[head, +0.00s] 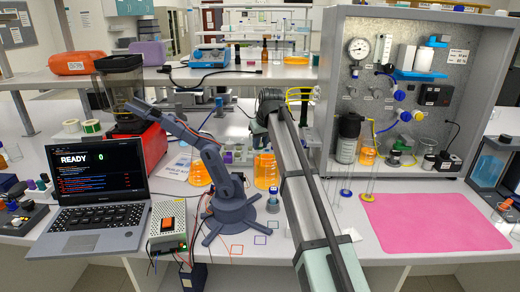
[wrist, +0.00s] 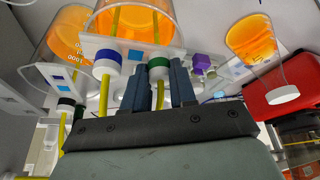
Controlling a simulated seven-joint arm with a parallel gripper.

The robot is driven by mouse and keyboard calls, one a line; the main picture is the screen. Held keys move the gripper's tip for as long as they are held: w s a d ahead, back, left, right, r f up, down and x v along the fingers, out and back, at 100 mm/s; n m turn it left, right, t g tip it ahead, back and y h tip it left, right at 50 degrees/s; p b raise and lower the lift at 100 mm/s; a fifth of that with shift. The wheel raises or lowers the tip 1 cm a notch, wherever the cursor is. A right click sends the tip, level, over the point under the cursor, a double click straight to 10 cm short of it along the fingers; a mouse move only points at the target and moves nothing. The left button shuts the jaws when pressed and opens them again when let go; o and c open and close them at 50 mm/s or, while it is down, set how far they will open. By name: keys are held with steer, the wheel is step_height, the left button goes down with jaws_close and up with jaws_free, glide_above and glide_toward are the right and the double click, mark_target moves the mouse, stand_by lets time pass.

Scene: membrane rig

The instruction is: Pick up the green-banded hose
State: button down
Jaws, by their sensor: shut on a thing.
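The green-banded hose (wrist: 158,69) is a yellow tube with a green-and-white collar at its end. In the wrist view my gripper (wrist: 157,80) has its two dark fingers on either side of the collar, shut on it. A blue-banded hose (wrist: 106,63) stands just left of the fingers, and a black-banded hose (wrist: 66,104) is farther left. In the head view my arm covers most of the gripper, and I cannot make out the green band there.
A white plate with blue squares (wrist: 137,55) lies close behind the collars. Beakers of orange liquid (wrist: 125,20) (head: 266,170) are near. The small grey robot arm (head: 232,200) stands left of my arm. A pink mat (head: 435,222) on the right is clear.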

steer(key=shift+r, duration=0.1)
step_height(320, 180, up, 18)
stand_by(0.5)
steer(key=c, duration=1.5)
jaws_free()
jaws_close()
steer(key=shift+r, duration=0.1)
